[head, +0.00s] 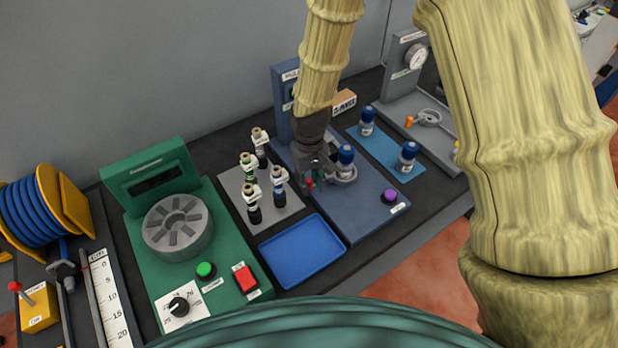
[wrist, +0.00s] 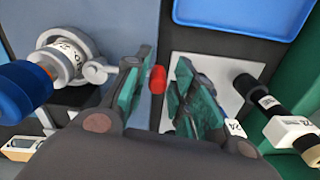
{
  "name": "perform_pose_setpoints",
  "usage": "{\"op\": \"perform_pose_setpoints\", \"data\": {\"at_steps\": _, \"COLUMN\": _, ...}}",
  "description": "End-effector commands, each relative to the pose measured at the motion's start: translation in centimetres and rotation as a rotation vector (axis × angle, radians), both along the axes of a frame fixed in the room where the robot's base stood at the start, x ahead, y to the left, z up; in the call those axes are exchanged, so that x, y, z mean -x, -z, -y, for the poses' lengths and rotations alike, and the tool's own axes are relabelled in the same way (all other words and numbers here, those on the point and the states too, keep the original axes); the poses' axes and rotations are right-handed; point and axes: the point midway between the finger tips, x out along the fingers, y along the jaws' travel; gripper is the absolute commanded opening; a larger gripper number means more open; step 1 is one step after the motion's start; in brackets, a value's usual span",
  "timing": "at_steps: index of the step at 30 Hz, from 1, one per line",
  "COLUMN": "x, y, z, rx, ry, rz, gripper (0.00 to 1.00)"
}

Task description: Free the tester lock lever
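The blue tester (head: 352,212) stands right of centre in the head view. A blue-capped part (head: 345,157) sits upright in its grey ring holder (head: 345,178); in the wrist view the holder (wrist: 87,52) is at the left. A grey lever arm (wrist: 98,72) runs from the holder toward my gripper, and the lever's red knob (wrist: 157,79) shows between the fingers. In the head view the red knob (head: 309,184) is just below the fingertips. My gripper (head: 316,177) is open, with visible gaps beside the knob in the wrist view (wrist: 162,88). One finger hides part of the lever shaft.
Several capped bottles stand on a grey mat (head: 285,208) left of my gripper. An empty blue tray (head: 301,251) lies in front of it. Two blue-capped parts (head: 367,121) stand on a light blue mat to the right. A purple button (head: 389,196) is on the tester's front.

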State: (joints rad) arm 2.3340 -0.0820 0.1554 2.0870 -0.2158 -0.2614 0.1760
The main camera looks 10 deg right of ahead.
Motion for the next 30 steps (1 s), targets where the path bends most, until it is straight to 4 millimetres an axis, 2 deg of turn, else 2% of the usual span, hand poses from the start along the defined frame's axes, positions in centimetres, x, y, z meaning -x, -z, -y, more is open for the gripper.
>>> {"op": "perform_pose_setpoints", "data": {"at_steps": 14, "x": -0.5, "y": -0.9, "z": 0.0, "rx": -0.001, "ry": 0.001, "rz": 0.010, "gripper": 0.39}}
{"op": "perform_pose_setpoints", "data": {"at_steps": 20, "x": -0.5, "y": -3.3, "z": 0.0, "rx": -0.002, "ry": 0.003, "rz": 0.012, "gripper": 0.39}}
{"op": "perform_pose_setpoints", "data": {"at_steps": 30, "x": -0.5, "y": -8.6, "z": 0.0, "rx": -0.001, "ry": 0.000, "rz": 0.011, "gripper": 0.39}}
